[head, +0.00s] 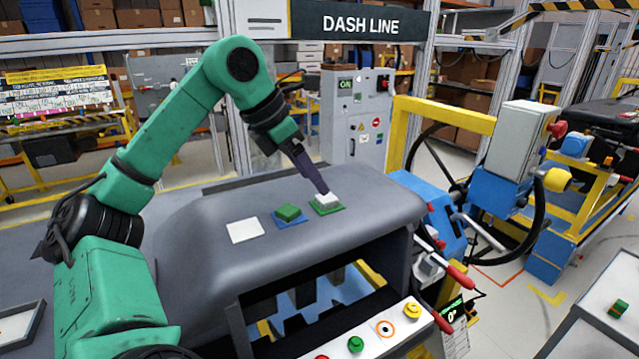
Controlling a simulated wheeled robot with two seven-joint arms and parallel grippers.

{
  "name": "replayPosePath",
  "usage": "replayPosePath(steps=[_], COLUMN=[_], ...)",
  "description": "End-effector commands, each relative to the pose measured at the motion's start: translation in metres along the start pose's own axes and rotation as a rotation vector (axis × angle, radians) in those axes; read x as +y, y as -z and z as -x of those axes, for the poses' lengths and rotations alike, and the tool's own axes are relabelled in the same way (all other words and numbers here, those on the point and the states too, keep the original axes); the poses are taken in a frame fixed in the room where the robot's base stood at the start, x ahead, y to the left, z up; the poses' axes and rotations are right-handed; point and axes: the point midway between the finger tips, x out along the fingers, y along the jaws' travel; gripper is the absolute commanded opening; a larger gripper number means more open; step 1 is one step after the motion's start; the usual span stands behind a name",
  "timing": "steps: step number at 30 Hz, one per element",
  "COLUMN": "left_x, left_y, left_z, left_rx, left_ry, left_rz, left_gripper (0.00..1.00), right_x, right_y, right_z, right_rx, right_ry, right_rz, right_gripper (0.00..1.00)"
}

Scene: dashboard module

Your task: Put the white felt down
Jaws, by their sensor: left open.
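The white felt (329,199), a small white block, sits on a green square (328,209) on top of the grey dashboard (185,235). My left gripper (325,192) reaches down from above with its fingertips at the white felt. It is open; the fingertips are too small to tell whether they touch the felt. A green felt block (288,211) sits on a blue square (290,221) to the left. A bare white square (245,231) lies further left. My right gripper is not in view.
A white panel with coloured buttons (385,328) is at the dashboard's front, below an open cavity. Red-handled clamps (459,277) stand off its right side. A tray with a small green and red piece (619,308) is at the far right.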

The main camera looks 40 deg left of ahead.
Motion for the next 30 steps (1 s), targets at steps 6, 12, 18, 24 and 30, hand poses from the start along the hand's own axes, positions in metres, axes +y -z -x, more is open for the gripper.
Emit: replayPosePath(steps=[6,12,18,24,30], left_x=[0.0,0.0,0.0,0.0,0.0], left_y=[-0.003,0.0,0.0,0.0,0.0], left_z=[0.061,0.074,0.073,0.073,0.073], left_rx=[0.0,0.001,0.0,0.0,0.0], left_ry=[-0.001,0.0,0.0,0.0,-0.001], left_rz=[0.002,-0.001,-0.001,0.0,-0.001], left_gripper=[0.73,0.73,0.73,0.73,0.73], right_x=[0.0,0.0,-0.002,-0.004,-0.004], right_y=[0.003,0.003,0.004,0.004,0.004], right_z=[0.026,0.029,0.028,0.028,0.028], right_rx=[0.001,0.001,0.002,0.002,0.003], right_ry=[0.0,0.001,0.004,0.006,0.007], right_rz=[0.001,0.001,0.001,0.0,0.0], right_gripper=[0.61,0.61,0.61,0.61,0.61])
